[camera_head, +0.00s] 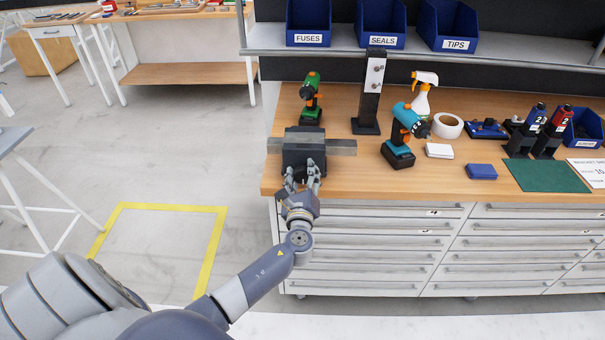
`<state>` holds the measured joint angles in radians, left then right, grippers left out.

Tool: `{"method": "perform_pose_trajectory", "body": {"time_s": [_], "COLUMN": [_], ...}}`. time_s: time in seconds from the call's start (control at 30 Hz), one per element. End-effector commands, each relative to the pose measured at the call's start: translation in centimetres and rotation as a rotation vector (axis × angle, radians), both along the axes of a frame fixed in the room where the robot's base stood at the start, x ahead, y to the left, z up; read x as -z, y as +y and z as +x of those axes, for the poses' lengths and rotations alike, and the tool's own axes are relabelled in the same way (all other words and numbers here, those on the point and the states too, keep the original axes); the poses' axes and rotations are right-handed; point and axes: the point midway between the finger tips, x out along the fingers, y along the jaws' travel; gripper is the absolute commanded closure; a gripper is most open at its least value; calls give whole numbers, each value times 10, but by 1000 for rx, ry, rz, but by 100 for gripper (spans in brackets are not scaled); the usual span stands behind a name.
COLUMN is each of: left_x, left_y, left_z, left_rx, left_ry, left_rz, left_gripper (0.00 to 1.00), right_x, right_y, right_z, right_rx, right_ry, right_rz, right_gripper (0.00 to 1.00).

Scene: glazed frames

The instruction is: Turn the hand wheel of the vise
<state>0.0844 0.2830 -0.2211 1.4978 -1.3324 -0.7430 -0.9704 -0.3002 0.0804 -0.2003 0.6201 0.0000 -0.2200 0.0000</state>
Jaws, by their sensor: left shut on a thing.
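The vise (304,150) is a dark block with a grey metal bar on either side, at the left front corner of the wooden workbench. My left gripper (301,178) is at the vise's front side, its fingers pointing away from me towards the vise. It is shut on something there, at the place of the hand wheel. The hand wheel itself is hidden behind the fingers or too small to make out. My right gripper is not in view.
A green drill (311,100) stands behind the vise, and a teal and orange drill (401,136) stands to its right. A black post (369,100) rises between them. The bench (350,176) is bare right of the vise; drawers (375,242) lie below.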

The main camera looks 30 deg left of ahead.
Motion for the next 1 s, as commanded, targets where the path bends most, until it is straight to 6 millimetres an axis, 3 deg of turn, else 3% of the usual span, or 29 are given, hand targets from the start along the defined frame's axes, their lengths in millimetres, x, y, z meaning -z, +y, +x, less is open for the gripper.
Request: {"method": "perform_pose_trajectory", "body": {"time_s": [0.37, 0.4, 0.47, 0.83, 1.0], "left_x": [7, 7, 6, 3, 3], "left_y": [-3, -3, -3, -2, -13], "left_z": [-2, -2, -2, -2, -19], "left_rx": [3, 3, 4, 1, 3], "left_ry": [13, 13, 11, 5, 7], "left_rz": [-2, -2, -2, 0, -1], "left_gripper": [79, 46, 34, 34, 34], "right_x": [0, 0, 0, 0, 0], "right_y": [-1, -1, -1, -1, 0], "right_z": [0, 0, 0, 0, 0], "right_rx": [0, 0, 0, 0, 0], "right_ry": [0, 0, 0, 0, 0], "right_rz": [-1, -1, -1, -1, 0], "right_gripper": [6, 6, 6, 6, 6]}}
